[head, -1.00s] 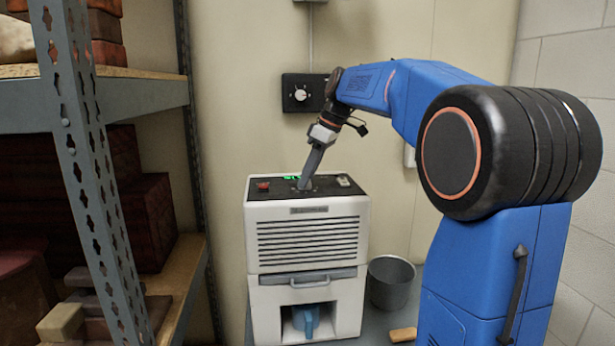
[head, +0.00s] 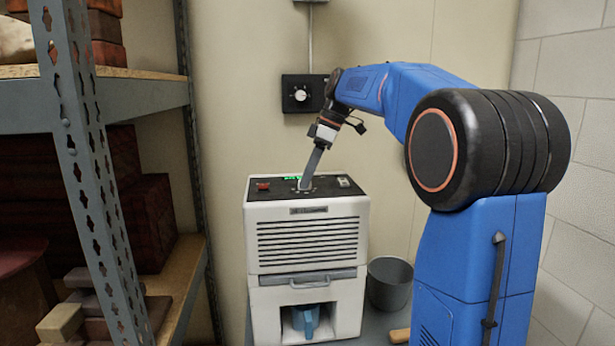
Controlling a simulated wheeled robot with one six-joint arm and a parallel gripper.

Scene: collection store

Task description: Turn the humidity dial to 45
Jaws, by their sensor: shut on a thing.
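The white dehumidifier (head: 308,240) stands upright on a grey surface, with a black control panel (head: 270,195) on top. My gripper (head: 305,187) points down onto the middle of that panel and is shut on the humidity dial. The dial itself is mostly hidden by the fingers; some pale marks show around it. A small green display (head: 292,178) is lit behind the fingers, but its digits are too small to read. A red knob or button (head: 263,186) sits at the panel's left and a pale switch (head: 344,182) at its right.
A wall box with a white knob (head: 301,95) is behind the machine. A grey bucket (head: 389,285) stands to its right. A blue container (head: 306,320) sits in its lower opening. A metal shelf (head: 80,180) with boxes and blocks fills the left.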

